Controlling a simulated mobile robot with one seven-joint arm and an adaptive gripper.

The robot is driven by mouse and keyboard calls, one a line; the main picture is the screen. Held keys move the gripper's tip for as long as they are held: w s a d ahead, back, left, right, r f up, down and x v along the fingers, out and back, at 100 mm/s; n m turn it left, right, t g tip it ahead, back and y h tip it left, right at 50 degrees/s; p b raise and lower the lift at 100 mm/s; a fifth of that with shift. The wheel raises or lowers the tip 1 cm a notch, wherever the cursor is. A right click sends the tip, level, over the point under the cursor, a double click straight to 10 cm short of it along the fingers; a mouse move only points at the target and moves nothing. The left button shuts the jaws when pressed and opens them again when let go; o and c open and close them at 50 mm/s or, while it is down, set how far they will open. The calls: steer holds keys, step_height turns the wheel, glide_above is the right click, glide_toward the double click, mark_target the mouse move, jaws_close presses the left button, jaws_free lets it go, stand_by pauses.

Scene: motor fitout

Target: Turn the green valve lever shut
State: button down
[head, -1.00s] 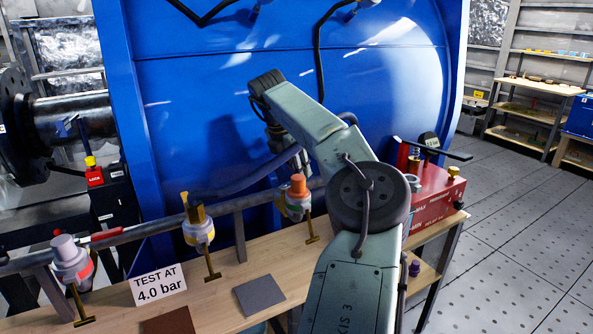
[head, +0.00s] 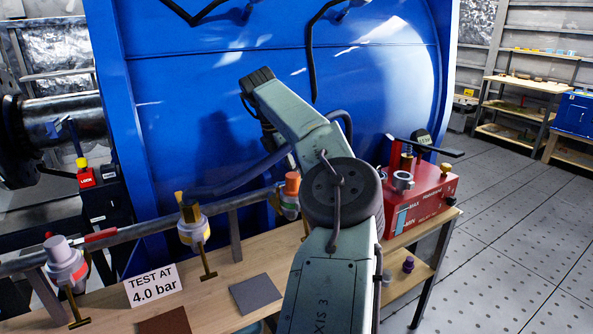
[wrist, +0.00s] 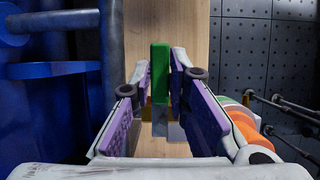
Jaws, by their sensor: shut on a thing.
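The green valve lever (wrist: 160,72) stands as an upright green bar in the middle of the wrist view, over a wooden surface. My gripper (wrist: 161,82) is shut on it, with its purple-padded fingers on either side of the bar. The lever's pivot and the valve under it are hard to make out. In the head view my arm hides the gripper and the lever.
A pipe (head: 150,230) with capped fittings runs along the wooden bench (head: 215,285). A sign (head: 155,286) reads "TEST AT 4.0 bar". A red pump box (head: 430,195) stands at the right end. A big blue tank (head: 220,75) rises behind.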

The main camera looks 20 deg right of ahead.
mark_target(281, 183)
steer(key=c, duration=1.5)
jaws_free()
steer(key=shift+c, duration=0.2)
steer(key=v, duration=1.2)
steer(key=shift+d, duration=0.1)
